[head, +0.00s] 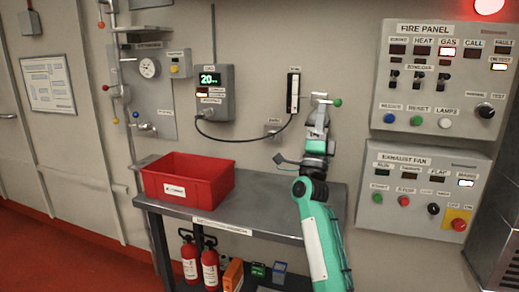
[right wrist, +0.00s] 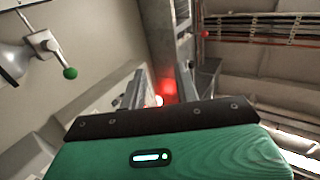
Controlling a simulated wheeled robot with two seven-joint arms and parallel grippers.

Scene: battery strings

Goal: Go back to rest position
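My right arm reaches up from the bottom of the head view, with its right gripper (head: 319,106) pointing upward in front of the wall, above the right part of the steel table (head: 262,196). In the right wrist view the two fingers of the right gripper (right wrist: 160,88) stand apart with nothing between them. A lever with a green knob (head: 337,102) shows right beside the gripper in the head view. The green knob also shows in the right wrist view (right wrist: 70,73), to the left and clear of the fingers. My left gripper is in neither view.
A red bin (head: 190,182) stands on the table's left part. A gas detector box (head: 213,94) with a cable hangs on the wall. The fire panel (head: 445,80) and exhaust fan panel (head: 430,192) are to the right. Fire extinguishers (head: 210,268) stand below.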

